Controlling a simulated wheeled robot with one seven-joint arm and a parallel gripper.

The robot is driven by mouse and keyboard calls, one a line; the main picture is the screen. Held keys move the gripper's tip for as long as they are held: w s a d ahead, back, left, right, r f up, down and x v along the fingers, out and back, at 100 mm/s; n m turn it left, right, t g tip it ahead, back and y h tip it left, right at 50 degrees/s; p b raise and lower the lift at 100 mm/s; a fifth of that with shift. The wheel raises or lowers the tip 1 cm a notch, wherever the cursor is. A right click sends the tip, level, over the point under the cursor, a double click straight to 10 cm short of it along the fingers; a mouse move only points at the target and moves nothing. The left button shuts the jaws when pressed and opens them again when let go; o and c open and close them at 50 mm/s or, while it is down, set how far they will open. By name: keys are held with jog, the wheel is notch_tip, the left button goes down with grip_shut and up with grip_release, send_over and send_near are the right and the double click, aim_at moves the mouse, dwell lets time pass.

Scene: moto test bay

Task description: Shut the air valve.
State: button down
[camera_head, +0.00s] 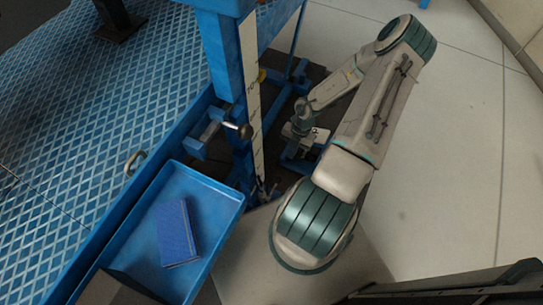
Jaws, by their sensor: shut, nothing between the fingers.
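My gripper (290,130) hangs at the end of my bent arm, low beside the blue post (220,55) and to its right. It is shut and empty; its fingertips are small and dark here. I cannot clearly make out an air valve. A dark round knob on a short rod (244,131) sticks out from a blue bracket (205,133) on the post, left of my gripper and apart from it. A small yellow part (262,75) shows behind the post, above and left of my gripper. I cannot tell whether either belongs to the valve.
A blue tray (232,197) holding a dark blue box (177,232) is at lower left. A blue diamond-plate platform (75,130) fills the left. A pale ruler strip (250,80) runs down the post. Pale tiled floor (450,170) is clear at right.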

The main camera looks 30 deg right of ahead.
jog(key=b, duration=0.6)
send_near(279, 179)
jog(key=x, duration=0.5)
jog(key=shift+s+f, duration=0.15)
jog(key=shift+f, duration=0.1)
jog(key=shift+a+f+b, duration=0.15)
jog(key=shift+f+b, duration=0.15)
jog(key=shift+f, duration=0.2)
jog(key=shift+w+f, duration=0.25)
jog(key=shift+f, duration=0.8)
jog(key=shift+r, duration=0.1)
